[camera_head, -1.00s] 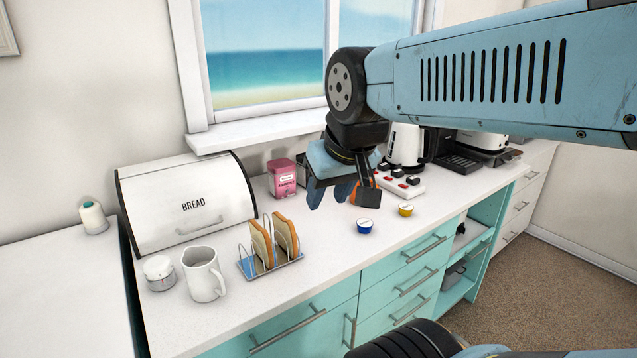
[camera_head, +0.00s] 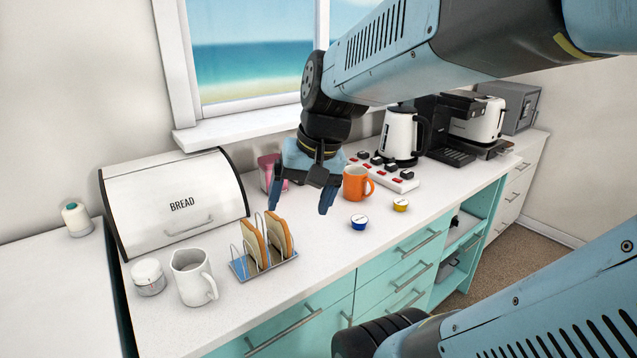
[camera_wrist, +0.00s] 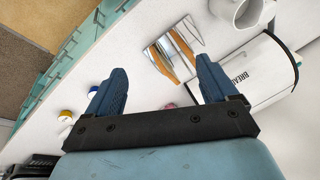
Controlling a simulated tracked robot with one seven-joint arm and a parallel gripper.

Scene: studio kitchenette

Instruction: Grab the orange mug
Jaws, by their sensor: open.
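The orange mug (camera_head: 356,183) stands upright on the white counter in the head view, its handle turned to the right. My gripper (camera_head: 299,203) is open and empty above the counter, pointing down, to the left of the mug and apart from it. In the wrist view my gripper (camera_wrist: 158,85) shows two blue fingers spread wide, with bare counter between them. I do not make out the orange mug in the wrist view.
The toast rack (camera_head: 264,262) stands close to the left of my gripper. A pink tin (camera_head: 268,172) is behind it. A blue pod (camera_head: 359,222) and a yellow pod (camera_head: 401,205) lie in front of the mug, and a power strip (camera_head: 385,172) lies behind it.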

